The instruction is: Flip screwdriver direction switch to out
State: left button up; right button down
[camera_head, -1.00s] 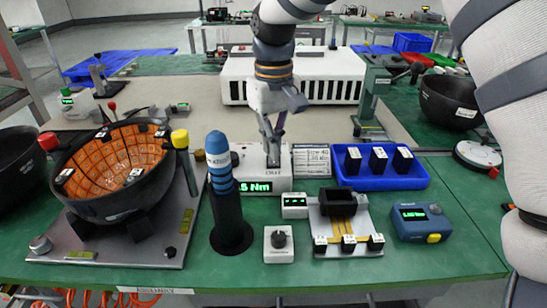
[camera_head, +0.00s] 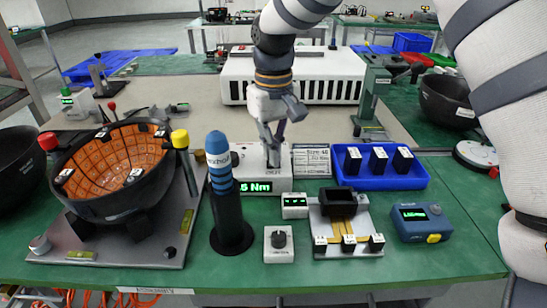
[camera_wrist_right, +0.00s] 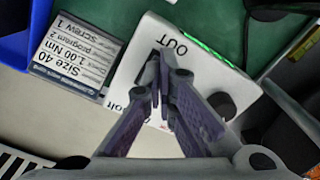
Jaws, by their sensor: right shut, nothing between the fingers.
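A white torque controller box (camera_head: 252,172) with a green display reading in Nm stands at the middle of the green bench. It fills the centre of the right wrist view (camera_wrist_right: 138,58), where the word OUT shows on its top beside my fingertips. My right gripper (camera_head: 273,163) is shut and empty, pointing down at the top of this box; its purple fingers (camera_wrist_right: 160,72) meet there. The switch lever is hidden or not distinguishable under the fingers, so its position and any contact cannot be told. The blue-banded screwdriver (camera_head: 219,165) stands upright in a black holder. My left gripper is out of view.
A size card (camera_head: 311,160) and a blue tray (camera_head: 380,182) of black parts stand right of the controller. A black bowl with orange lining (camera_head: 115,200) is at left. A knob box (camera_head: 279,250) and blue meter (camera_head: 421,225) are in front.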

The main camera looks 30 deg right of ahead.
jog(key=shift+s+f, duration=0.1)
jog(key=shift+f, duration=0.25)
notch_tip(320, 180, up, 5)
jog(key=shift+p, duration=0.55)
jog(key=shift+r, duration=1.05)
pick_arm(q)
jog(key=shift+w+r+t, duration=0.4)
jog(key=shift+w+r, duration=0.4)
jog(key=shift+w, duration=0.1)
